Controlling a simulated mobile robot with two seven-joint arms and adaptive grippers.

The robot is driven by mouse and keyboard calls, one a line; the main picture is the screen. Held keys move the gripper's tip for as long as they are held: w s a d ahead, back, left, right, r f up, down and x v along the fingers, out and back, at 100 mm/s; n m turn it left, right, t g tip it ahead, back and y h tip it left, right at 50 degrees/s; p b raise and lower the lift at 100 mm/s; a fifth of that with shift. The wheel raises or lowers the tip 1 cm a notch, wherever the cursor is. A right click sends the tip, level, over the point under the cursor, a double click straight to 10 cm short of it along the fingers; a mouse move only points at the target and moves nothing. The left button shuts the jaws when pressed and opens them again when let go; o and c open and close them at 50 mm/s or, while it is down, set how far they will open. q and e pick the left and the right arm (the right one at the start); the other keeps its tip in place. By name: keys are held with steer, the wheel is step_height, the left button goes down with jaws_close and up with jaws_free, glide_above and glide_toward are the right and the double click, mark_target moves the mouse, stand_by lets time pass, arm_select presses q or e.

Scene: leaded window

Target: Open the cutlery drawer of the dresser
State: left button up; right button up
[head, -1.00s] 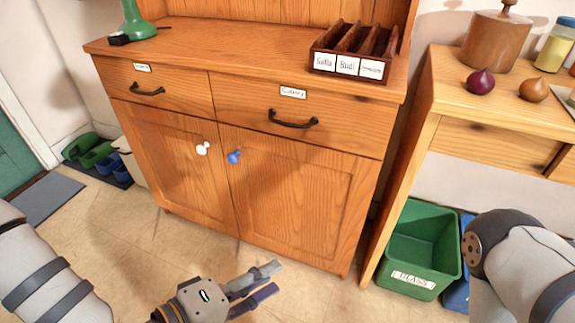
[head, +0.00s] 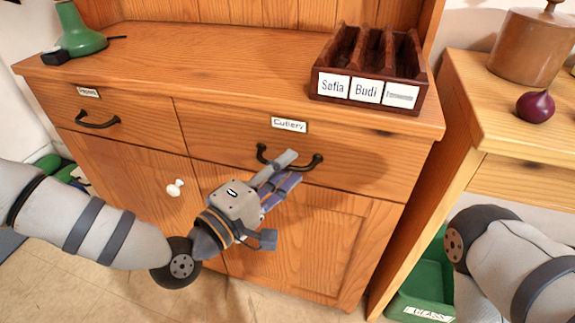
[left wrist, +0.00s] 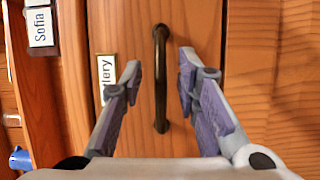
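The wooden dresser has a right-hand drawer (head: 230,135) labelled "Cutlery" (head: 289,124), and it is shut. Its dark curved handle (head: 290,164) is on the drawer front; it also shows in the left wrist view (left wrist: 160,80), between my fingers. My left gripper (head: 290,170) is in front of the handle, with its fingers overlapping it in the head view. In the left wrist view the left gripper (left wrist: 158,88) is open, one finger on each side of the handle, with gaps on both sides. My right gripper is out of view; only my right arm shows.
A divided wooden box (head: 368,65) with name labels and a green lamp base (head: 80,40) stand on the dresser top. A side table (head: 500,120) with an onion (head: 535,106) is at the right. A green bin (head: 420,285) stands below it.

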arm_select(q)
steer(key=shift+w+d, duration=0.35)
steer(key=shift+w, duration=0.15)
jaws_close()
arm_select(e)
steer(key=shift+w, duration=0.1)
